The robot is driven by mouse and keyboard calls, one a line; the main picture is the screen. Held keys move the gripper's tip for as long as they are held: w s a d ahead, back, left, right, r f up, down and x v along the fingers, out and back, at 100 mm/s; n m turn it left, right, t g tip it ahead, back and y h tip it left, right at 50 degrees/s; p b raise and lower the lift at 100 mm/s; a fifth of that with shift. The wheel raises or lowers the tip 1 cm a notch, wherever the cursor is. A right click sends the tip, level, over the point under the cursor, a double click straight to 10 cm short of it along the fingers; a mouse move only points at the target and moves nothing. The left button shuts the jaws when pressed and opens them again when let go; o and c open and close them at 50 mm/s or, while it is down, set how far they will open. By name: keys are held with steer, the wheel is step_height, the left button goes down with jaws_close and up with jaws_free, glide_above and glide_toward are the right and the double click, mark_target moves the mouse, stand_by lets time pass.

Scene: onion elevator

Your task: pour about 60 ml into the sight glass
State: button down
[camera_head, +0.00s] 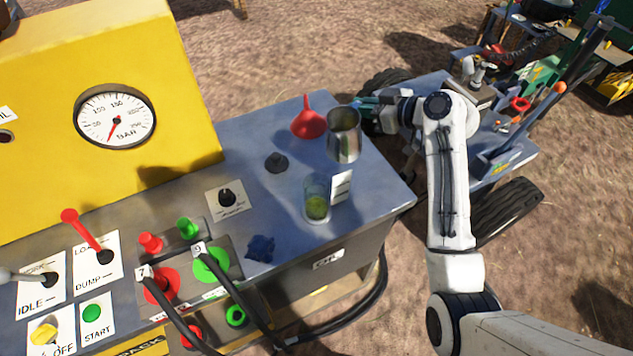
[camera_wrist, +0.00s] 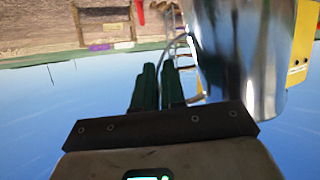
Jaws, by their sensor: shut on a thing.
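The sight glass (camera_head: 317,198) is a clear cylinder standing on the grey bench top, with some yellow-green liquid low inside. A white label card (camera_head: 341,186) stands beside it at its right. My gripper (camera_head: 362,105) is shut on the handle of a shiny metal jug (camera_head: 343,135), held above the bench, up and to the right of the sight glass. In the wrist view the jug (camera_wrist: 240,50) fills the upper right, and my gripper's green fingers (camera_wrist: 160,88) close on its thin handle. The jug's contents are hidden.
A red funnel (camera_head: 308,122) is just left of the jug. A dark cap (camera_head: 277,162) and a blue rag (camera_head: 261,248) lie on the bench top (camera_head: 375,195). The yellow machine with a pressure gauge (camera_head: 115,119) stands at left. A cart (camera_head: 500,150) is at right.

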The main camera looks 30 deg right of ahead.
mark_target(354, 106)
steer(key=shift+s+a+r+n+t+h+p, duration=0.15)
steer(key=shift+s+a+r+n+h, duration=0.1)
steer(key=shift+a+r+n, duration=0.25)
steer(key=shift+s+a+r+n+t+h+p, duration=0.15)
steer(key=shift+s+a+r+n, duration=0.1)
steer(key=shift+r, duration=0.3)
steer(key=shift+s+a+r+n+t+h+b, duration=0.15)
steer(key=shift+s+a+n+t+h+b, duration=0.2)
steer(key=shift+a+n+b, duration=0.25)
steer(key=a, duration=0.1)
steer(key=s+a+r+n+b, duration=0.1)
steer(key=n+t, duration=0.1)
steer(key=shift+s+a+r+h, duration=0.3)
steer(key=shift+a+h, duration=0.05)
steer(key=shift+a, duration=0.05)
steer(key=shift+s+a+r+n+b, duration=0.1)
steer(key=shift+a+r+n+b, duration=0.15)
steer(key=shift+n+b, duration=0.15)
steer(key=shift+f+b, duration=0.5)
steer(key=shift+b, duration=0.15)
steer(key=shift+s+a+f+n+t+h+b, duration=0.3)
steer(key=shift+n+t+b, duration=0.2)
steer(key=shift+b, duration=0.4)
steer(key=shift+a+r, duration=0.15)
steer(key=shift+r, duration=0.2)
steer(key=shift+s+a+r+n+t, duration=0.25)
steer(key=shift+a+r+n, duration=0.1)
steer(key=shift+r+n, duration=0.25)
